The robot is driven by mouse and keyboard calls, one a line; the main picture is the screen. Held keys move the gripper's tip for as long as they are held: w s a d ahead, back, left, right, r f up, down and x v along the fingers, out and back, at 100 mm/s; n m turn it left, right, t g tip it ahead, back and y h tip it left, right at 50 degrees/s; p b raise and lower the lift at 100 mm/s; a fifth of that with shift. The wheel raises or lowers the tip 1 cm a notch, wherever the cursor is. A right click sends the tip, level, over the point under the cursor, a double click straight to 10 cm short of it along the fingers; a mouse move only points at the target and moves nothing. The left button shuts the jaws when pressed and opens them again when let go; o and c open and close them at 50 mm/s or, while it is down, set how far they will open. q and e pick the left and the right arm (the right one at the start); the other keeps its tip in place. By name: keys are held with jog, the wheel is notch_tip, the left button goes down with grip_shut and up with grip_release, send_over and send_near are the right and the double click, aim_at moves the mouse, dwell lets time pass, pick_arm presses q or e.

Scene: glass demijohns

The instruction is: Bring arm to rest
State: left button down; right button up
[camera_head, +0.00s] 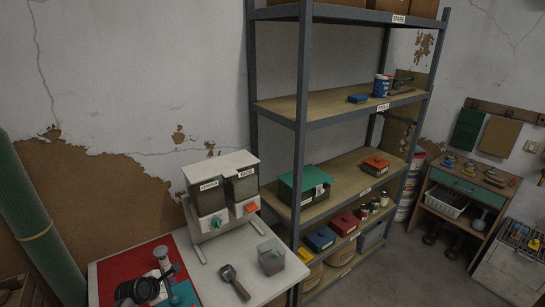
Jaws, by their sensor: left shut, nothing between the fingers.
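My left gripper (150,285), dark, is at the bottom left over the table (207,262), and its fingers are shut and empty. It is partly cut off by the lower edge of the view. A pale upright cylinder (162,256) stands close beside it; I cannot tell whether they touch. My right gripper is not in view.
A two-bin dispenser (221,193) with green and orange knobs stands at the table's back. A dark scoop (235,282) and a grey container (271,257) are in front of it. A red mat (115,275) lies at left. Loaded shelves (345,185) rise behind right.

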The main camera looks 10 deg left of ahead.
pick_arm(q)
jog(key=m, duration=0.3)
jog(key=shift+s+d+f, duration=0.15)
jog(key=shift+s+f, duration=0.05)
jog(key=s+d+r+m+g+y, duration=0.1)
jog(key=d+r+m, duration=0.1)
jog(key=r+m, duration=0.6)
jog(key=s+d+r+m+y, duration=0.1)
jog(key=d+r+m, duration=0.2)
jog(key=r+m, duration=0.5)
jog(key=s+d+r+m+t+y, duration=0.1)
jog(key=s+d+r+m, duration=0.2)
jog(key=s+d+m, duration=0.35)
jog(key=s+d+f+m, duration=0.1)
jog(key=s+d+f, duration=0.15)
jog(key=s, duration=0.65)
jog(key=s+d+f, duration=0.2)
jog(key=s+d, duration=0.2)
jog(key=s, duration=0.5)
jog(key=s+d+f+g+h, duration=0.1)
jog(key=s+f+g, duration=0.2)
jog(key=s+f, duration=0.55)
jog(key=s+d+f+g, duration=0.15)
jog(key=s+f, duration=0.35)
jog(key=s, duration=0.6)
notch_tip(320, 180, up, 18)
jog(key=p, duration=1.8)
jog(key=shift+s+r+g, duration=0.15)
jog(key=shift+r+g, duration=0.1)
jog(key=shift+g, duration=0.2)
